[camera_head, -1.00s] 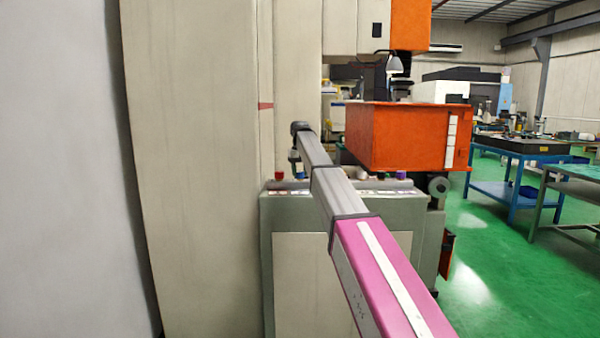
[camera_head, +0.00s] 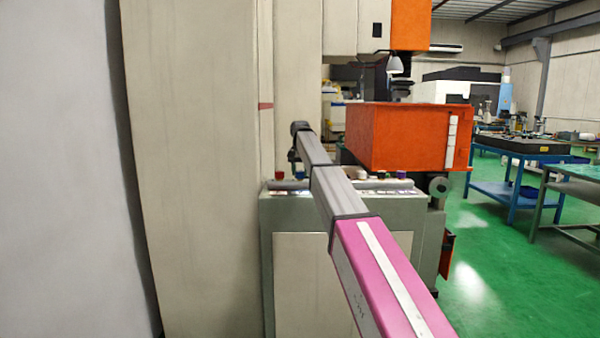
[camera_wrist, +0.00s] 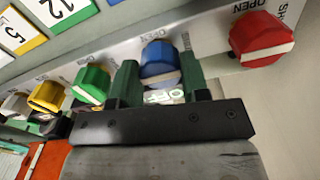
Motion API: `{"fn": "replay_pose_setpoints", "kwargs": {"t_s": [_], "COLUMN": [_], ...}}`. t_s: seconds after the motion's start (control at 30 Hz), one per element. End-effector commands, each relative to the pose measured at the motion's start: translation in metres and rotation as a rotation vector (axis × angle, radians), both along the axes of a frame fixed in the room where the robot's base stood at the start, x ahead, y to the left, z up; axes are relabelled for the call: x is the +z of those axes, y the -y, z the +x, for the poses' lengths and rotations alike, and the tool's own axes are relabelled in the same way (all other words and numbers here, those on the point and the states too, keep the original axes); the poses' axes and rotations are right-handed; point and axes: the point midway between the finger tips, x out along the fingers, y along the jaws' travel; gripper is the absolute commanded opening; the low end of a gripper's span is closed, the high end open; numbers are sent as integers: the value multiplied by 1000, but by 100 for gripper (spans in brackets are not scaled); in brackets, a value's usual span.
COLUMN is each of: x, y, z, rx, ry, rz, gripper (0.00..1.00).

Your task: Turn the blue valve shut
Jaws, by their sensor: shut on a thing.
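The blue valve (camera_wrist: 159,60) is a rounded knob with a pale front bar, on the sloping pale panel in the wrist view. My gripper (camera_wrist: 160,84) has one green finger on each side of it and is shut on it. The pale bar lies nearly across the picture, slightly tilted. Printing on the panel beside the blue valve is partly covered and hard to read.
In the wrist view a red knob (camera_wrist: 262,38) marked OPEN is to the right. A green knob (camera_wrist: 91,83) and a yellow knob (camera_wrist: 46,95) are to the left. In the head view an orange tank (camera_head: 405,137) stands behind the panel.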

Motion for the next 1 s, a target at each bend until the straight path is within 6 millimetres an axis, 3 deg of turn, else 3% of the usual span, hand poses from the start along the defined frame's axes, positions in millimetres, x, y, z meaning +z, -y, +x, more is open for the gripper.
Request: {"fn": "replay_pose_setpoints", "kwargs": {"t_s": [0.23, 0.27, 0.33, 0.73, 1.0], "x": [1, 1, 1, 4, 34], "y": [0, 0, 0, 0, 0], "z": [0, 0, 0, 0, 1], "rx": [-2, -2, -2, 0, 0], "ry": [1, 1, 1, 1, 2], "rz": [0, 0, 0, 0, 1], "gripper": [18, 45, 68, 68, 68]}}
